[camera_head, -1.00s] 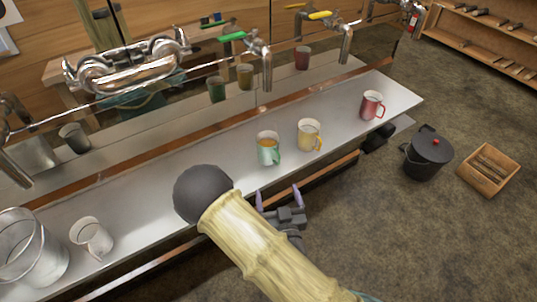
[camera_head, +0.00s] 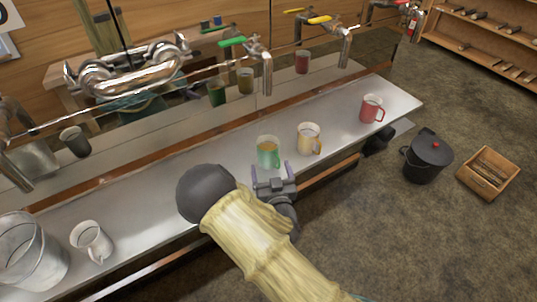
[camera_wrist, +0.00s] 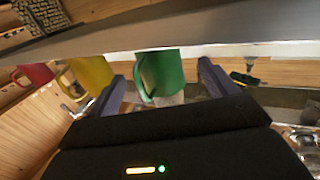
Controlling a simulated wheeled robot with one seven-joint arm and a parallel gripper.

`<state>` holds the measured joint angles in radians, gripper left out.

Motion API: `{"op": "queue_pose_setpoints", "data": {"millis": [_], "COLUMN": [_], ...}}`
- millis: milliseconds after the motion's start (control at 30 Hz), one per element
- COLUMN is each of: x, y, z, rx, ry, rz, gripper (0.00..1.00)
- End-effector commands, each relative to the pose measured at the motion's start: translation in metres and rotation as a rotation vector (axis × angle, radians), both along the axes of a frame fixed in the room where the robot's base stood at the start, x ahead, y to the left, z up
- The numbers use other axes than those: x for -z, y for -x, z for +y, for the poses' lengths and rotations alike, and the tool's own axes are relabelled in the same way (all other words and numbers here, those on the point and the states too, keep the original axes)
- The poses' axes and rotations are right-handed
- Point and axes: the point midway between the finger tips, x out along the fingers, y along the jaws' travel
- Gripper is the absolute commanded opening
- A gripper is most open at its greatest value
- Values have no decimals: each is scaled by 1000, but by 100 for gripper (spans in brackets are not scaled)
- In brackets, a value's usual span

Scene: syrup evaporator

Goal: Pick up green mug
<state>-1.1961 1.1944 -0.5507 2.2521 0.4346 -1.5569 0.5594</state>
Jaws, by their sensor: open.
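The green mug (camera_head: 268,150) stands on the metal shelf and holds something brownish. In the wrist view the green mug (camera_wrist: 160,72) shows between the two fingers, a little beyond their tips. My gripper (camera_head: 270,171) is open and empty, just in front of the mug at the shelf's front edge. Its purple fingers also show in the wrist view (camera_wrist: 163,85), one on each side of the mug. Whether a finger touches the mug, I cannot tell.
A yellow mug (camera_head: 309,138) stands close to the right of the green one, and a red mug (camera_head: 371,108) farther right. A white mug (camera_head: 91,241) and a metal pail (camera_head: 28,256) stand at the left. A tap (camera_head: 266,68) hangs behind the green mug.

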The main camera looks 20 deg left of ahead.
Motion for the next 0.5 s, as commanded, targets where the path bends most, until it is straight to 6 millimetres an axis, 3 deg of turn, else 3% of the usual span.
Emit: {"op": "queue_pose_setpoints", "data": {"millis": [167,500], "x": [0,2], "y": [-6,-44], "z": [3,20], "rx": [-1,-1], "ry": [-2,-1], "rz": [-2,-2], "gripper": [85,85]}}
